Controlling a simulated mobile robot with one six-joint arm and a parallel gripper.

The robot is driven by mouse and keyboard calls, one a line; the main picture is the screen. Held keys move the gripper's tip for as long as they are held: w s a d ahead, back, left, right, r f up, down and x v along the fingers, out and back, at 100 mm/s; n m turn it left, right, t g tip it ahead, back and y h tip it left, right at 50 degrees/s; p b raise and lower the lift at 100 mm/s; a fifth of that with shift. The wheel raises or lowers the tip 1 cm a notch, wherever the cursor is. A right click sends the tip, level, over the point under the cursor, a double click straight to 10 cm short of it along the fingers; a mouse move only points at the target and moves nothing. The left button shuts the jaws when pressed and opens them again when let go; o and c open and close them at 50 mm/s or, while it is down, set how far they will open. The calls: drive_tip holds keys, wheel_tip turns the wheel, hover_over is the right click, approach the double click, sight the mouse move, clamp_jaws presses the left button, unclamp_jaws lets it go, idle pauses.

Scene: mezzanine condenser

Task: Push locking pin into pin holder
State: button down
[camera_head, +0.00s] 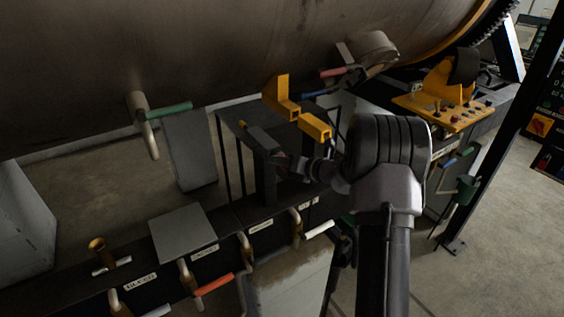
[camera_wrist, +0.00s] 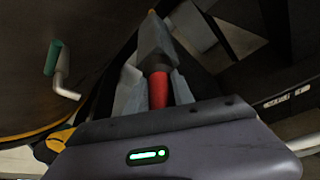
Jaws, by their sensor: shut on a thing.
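My gripper (camera_head: 284,160) reaches left from my arm, over the dark stand below the big drum. In the wrist view my gripper (camera_wrist: 156,82) is shut around the red handle of a dark grey block-like piece (camera_wrist: 152,42). I cannot tell for sure if this red-handled piece is the locking pin. In the head view the grey piece (camera_head: 261,137) extends up and left from the jaws, with a small yellow tip at its far end. Yellow brackets (camera_head: 281,97) stand just above and behind it; a yellow block (camera_head: 314,126) is to their right. I cannot tell which part is the pin holder.
The big drum (camera_head: 180,55) fills the upper left. A green-handled lever (camera_head: 168,110) and a red-handled lever (camera_head: 338,71) stick out near it. Labelled levers line the dark front rail (camera_head: 228,242). A yellow control panel (camera_head: 440,108) is at right. Open floor lies far right.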

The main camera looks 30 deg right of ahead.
drive_tip(key=shift+r, duration=0.1)
drive_tip(key=c, duration=1)
unclamp_jaws()
drive_tip(key=shift+s, duration=0.1)
